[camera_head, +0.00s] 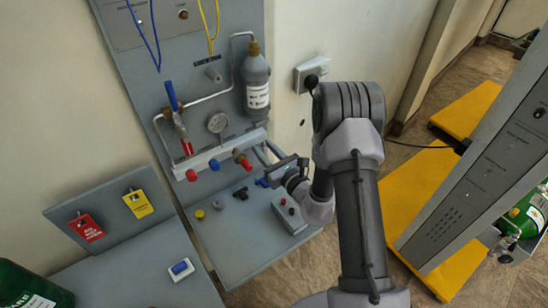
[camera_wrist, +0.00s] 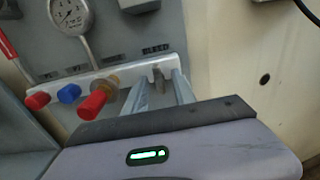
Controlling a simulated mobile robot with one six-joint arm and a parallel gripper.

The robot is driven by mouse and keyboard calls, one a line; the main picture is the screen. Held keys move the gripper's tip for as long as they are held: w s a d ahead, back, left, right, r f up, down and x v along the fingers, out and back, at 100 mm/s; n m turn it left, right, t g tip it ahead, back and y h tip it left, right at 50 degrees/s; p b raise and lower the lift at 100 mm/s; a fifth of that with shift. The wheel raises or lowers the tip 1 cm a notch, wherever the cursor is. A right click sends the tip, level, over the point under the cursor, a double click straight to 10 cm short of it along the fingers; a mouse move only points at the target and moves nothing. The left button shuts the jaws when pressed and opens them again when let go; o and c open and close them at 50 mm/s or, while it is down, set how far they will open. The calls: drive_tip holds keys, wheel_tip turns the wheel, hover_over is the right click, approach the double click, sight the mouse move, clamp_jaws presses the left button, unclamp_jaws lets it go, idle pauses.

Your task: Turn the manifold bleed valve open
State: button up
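The white manifold bar (camera_head: 212,157) runs across the grey panel and shows in the wrist view (camera_wrist: 62,83). It carries a red knob (camera_head: 191,175), a blue knob (camera_head: 214,164) and a red knob on a brass body (camera_wrist: 97,101). Under the "BLEED" label at the bar's right end is a small grey fitting (camera_wrist: 159,77), apparently the bleed valve; its setting is unclear. My gripper (camera_head: 266,152) is at that end of the bar. In the wrist view its two silver fingers (camera_wrist: 158,84) are apart, one on each side of the fitting. Contact cannot be told.
A gauge (camera_head: 217,123), a blue-handled valve (camera_head: 172,96) and a grey bottle (camera_head: 257,85) are on the panel above. The shelf (camera_head: 232,255) below holds small fittings and a grey box (camera_head: 288,214). A grey cabinet (camera_head: 480,170) stands at the right.

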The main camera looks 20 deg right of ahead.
drive_tip(key=v, duration=1.7)
